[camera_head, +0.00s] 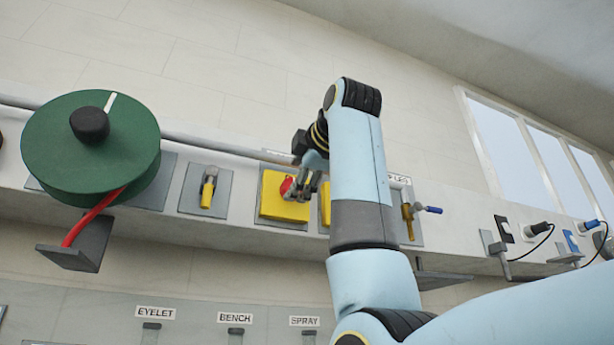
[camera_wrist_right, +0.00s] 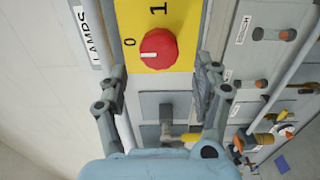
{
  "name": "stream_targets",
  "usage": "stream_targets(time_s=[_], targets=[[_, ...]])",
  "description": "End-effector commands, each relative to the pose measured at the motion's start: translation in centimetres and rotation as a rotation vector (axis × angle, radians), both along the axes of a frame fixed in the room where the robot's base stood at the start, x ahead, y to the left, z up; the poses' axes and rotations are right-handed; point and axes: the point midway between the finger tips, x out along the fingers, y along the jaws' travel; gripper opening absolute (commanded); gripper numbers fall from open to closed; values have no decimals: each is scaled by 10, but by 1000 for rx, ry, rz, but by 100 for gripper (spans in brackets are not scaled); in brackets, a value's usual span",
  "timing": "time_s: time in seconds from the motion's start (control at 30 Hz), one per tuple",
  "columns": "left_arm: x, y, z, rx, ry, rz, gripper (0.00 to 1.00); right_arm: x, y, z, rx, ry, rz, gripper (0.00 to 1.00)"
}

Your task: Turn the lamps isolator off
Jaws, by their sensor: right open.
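The lamps isolator is a yellow box (camera_wrist_right: 185,52) with a red round knob (camera_wrist_right: 158,48), beside a LAMPS label (camera_wrist_right: 87,35) in the right wrist view. The marks 0 and 1 are on its face; the knob's white line points left, towards the 0 side. In the head view the yellow box (camera_head: 270,205) and red knob (camera_head: 286,186) are partly hidden by my gripper. My right gripper (camera_wrist_right: 161,88) is open and empty, its fingers spread apart near the box's lower edge, with the knob ahead between their lines. It also shows in the head view (camera_head: 302,188). My left gripper is not in view.
A large green reel (camera_head: 90,150) and a yellow-handled valve (camera_head: 208,190) are left of the isolator. Another yellow-handled valve (camera_head: 408,220) and several cabled plugs are right of my arm. A grey plate (camera_wrist_right: 165,110) with a yellow lever lies below the isolator in the wrist view.

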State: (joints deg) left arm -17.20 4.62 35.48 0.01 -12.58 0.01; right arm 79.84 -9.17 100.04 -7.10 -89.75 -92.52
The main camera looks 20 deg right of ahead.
Motion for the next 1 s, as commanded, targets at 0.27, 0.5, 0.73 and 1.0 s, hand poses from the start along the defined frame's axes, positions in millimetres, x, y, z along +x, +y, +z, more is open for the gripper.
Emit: stream_targets(time_s=[0.27, 0.5, 0.73, 1.0], targets=[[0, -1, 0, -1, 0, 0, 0, -51, -1, 0, 0, -1, 1, 66], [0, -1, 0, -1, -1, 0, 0, -63, -2, -1, 0, 2, 1, 66], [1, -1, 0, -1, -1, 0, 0, -62, -2, -1, 0, 2, 1, 66], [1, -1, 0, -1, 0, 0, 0, -62, -2, -1, 1, 2, 1, 66]])
